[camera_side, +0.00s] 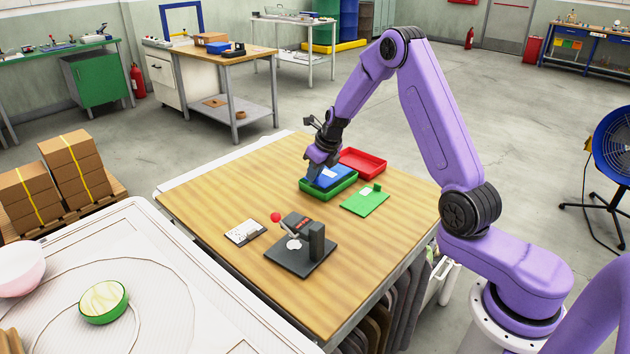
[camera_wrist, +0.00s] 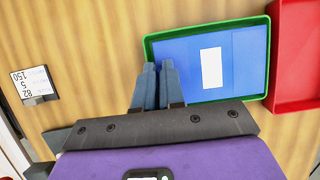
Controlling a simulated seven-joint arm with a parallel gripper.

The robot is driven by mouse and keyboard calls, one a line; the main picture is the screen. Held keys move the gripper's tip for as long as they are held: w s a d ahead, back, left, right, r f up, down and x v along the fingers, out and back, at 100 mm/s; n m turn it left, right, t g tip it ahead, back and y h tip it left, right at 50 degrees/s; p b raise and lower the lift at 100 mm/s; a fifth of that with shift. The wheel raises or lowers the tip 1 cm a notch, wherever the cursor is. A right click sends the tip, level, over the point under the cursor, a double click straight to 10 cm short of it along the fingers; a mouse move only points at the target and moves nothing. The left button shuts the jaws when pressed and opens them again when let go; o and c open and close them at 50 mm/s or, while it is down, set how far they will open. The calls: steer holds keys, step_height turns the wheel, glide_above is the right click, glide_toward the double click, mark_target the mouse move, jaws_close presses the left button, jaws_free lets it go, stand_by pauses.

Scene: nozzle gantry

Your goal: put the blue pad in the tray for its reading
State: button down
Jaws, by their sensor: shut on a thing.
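The blue pad (camera_side: 326,178) is a flat blue slab with a white label, at the green tray (camera_side: 331,191) near the far side of the wooden table. In the wrist view the blue pad (camera_wrist: 245,70) lies within the outline of the green tray rim (camera_wrist: 267,45). My gripper (camera_side: 313,172) is down at the pad's left part, shut on it. In the wrist view my gripper's fingertips (camera_wrist: 159,66) are close together over the pad's left edge. I cannot tell whether the pad rests on the tray floor; the fingers hide part of its edge.
A red tray (camera_side: 364,162) stands right behind the green one. A green plate (camera_side: 365,201) lies to the right. A dark device with a red-knobbed lever (camera_side: 305,255) stands nearer the front, beside a small white card (camera_side: 244,232). The table's left part is clear.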

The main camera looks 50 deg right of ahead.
mark_target(315, 182)
steer(key=shift+f, duration=1.45)
steer(key=shift+f, duration=0.1)
steer(key=c, duration=1.2)
jaws_free()
steer(key=shift+c, duration=0.2)
